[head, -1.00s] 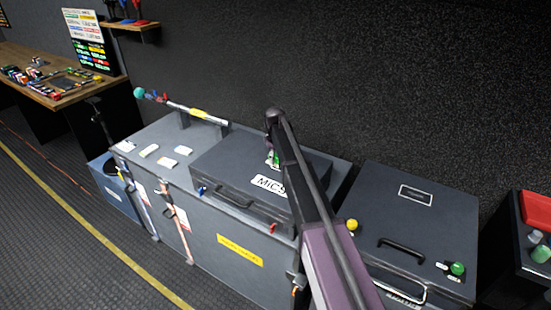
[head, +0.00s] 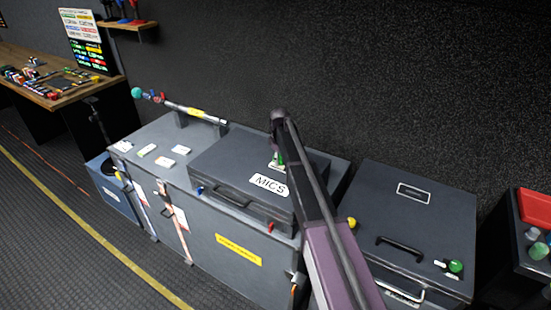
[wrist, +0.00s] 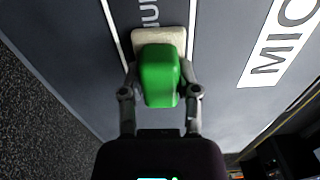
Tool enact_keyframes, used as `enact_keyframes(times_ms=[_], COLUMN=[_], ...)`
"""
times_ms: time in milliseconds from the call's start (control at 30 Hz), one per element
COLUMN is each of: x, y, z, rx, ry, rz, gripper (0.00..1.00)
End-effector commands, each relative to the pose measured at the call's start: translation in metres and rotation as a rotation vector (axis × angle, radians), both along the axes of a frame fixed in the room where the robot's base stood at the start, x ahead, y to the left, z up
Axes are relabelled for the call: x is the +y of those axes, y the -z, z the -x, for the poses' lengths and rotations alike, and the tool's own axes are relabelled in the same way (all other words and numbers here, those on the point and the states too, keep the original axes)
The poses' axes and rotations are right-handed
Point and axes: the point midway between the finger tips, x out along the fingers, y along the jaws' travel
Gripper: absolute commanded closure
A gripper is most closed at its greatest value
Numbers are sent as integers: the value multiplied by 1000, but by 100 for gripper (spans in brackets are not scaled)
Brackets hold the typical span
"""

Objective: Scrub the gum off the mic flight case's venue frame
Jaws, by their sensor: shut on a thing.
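The mic flight case (head: 232,164) is a dark grey case with a white "MICS" label, lying flat on a larger grey case. In the wrist view its lid (wrist: 225,95) fills the background. The venue frame (wrist: 192,22) shows there as white lines around partly covered lettering. My gripper (wrist: 160,80) is shut on a green-backed scrubber (wrist: 160,72) with a beige pad. The pad is over the frame's inside, between its two long lines, and seems to touch the lid. I see no gum; the scrubber may hide it. In the head view my arm covers most of the gripper.
A second grey case (head: 425,215) with a black handle stands at the right. A striped pole (head: 195,112) lies behind several small labels at the left of the large case. A dark wall rises close behind. Open floor (head: 60,240) lies at the left.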

Motion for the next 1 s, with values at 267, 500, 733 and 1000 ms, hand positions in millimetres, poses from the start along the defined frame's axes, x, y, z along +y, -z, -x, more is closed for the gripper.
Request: enact_keyframes(times_ms=[267, 500, 733, 1000], x=[-9, -9, -12, -26], y=[0, 0, -1, 0], z=[7, 6, 9, 19], rx=[0, 0, -1, -1], ry=[-1, -1, 0, 1], rz=[2, 1, 1, 1], gripper=[96, 96, 96, 97])
